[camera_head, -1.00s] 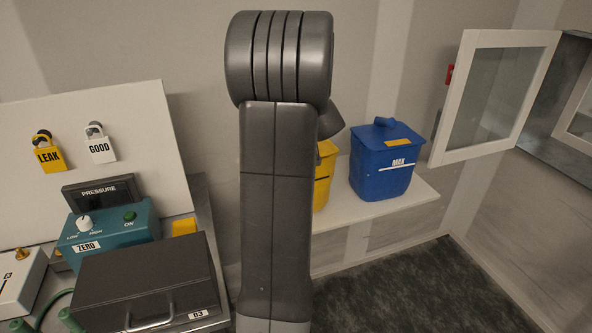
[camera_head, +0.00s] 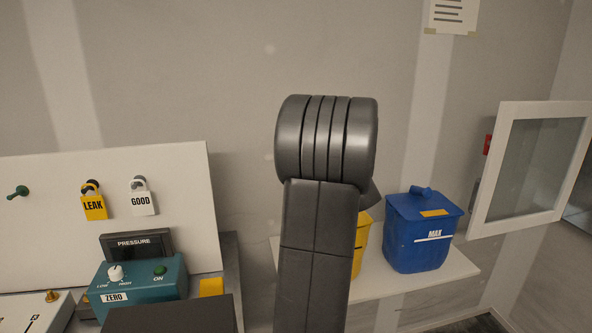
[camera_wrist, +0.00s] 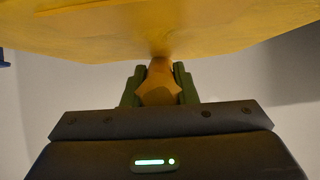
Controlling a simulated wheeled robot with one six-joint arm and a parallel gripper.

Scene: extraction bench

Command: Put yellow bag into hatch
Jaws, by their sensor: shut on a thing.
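In the wrist view my gripper (camera_wrist: 159,88) is shut on the gathered neck of the yellow bag (camera_wrist: 160,30). The bag's body fills the top of that view, beyond the green fingers. At the right of the head view a white-framed glass door (camera_head: 530,168) stands swung open beside an opening at the picture's edge. I cannot tell if that opening is the hatch; its inside barely shows.
A teal pressure box (camera_head: 140,285) and a board with LEAK and GOOD padlocks (camera_head: 118,200) are at the left. A red part (camera_head: 487,144) is by the door.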

